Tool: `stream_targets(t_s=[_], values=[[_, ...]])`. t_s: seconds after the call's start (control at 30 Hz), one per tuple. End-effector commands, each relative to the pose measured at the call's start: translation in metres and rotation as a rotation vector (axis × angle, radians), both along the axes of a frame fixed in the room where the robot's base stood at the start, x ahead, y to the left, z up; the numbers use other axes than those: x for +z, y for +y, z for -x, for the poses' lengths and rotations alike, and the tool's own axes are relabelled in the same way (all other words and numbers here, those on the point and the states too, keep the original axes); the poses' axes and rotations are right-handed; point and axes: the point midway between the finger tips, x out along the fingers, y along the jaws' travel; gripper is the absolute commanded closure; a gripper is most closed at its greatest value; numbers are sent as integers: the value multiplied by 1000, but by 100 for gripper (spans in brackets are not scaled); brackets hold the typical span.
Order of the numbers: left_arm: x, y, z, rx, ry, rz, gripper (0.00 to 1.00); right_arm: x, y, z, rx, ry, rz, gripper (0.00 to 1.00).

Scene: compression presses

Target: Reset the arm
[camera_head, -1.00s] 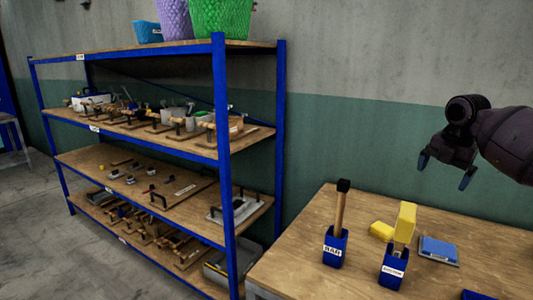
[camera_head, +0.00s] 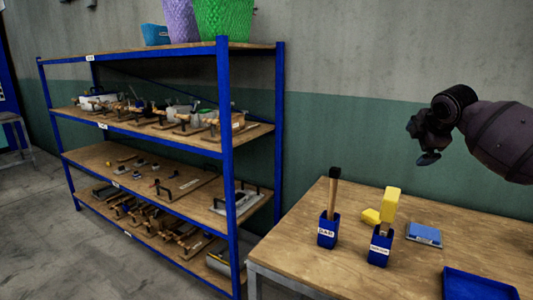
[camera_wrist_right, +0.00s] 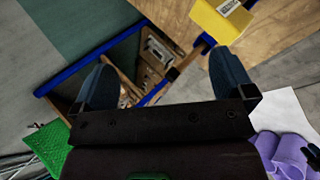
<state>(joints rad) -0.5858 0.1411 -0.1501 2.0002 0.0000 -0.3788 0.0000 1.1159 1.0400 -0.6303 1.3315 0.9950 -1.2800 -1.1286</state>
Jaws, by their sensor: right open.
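My right gripper (camera_head: 424,145) hangs in the air above the wooden table at the right of the head view, with its arm coming in from the right edge. In the right wrist view its two blue fingers (camera_wrist_right: 168,85) are spread wide with nothing between them. My left gripper is in neither view.
The wooden table (camera_head: 290,240) bears two blue holders, one with a dark-topped stick (camera_head: 333,190) and one with a yellow-topped tool (camera_head: 389,207). A yellow block (camera_head: 371,216), a blue pad (camera_head: 424,233) and a blue tray (camera_head: 478,285) lie nearby. A blue-framed shelf (camera_head: 226,150) stands left.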

Motion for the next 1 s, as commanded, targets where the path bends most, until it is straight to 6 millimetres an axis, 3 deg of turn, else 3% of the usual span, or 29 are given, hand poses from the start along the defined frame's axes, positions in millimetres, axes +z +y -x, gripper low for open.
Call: stream_targets(t_s=[0.13, 0.23, 0.5, 0.73, 1.0], values=[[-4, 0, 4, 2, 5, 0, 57, -24, 54, -15, -51, -202, -163, 0], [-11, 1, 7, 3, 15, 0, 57, -59, 93, -13, -67, -307, -320, 0], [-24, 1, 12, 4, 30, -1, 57, -154, 161, 27, -94, -428, -709, 0], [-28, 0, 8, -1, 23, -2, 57, -229, 187, 82, -153, -451, -969, 0], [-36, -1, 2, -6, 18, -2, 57, -307, 188, 156, -277, -460, -1165, 0]])
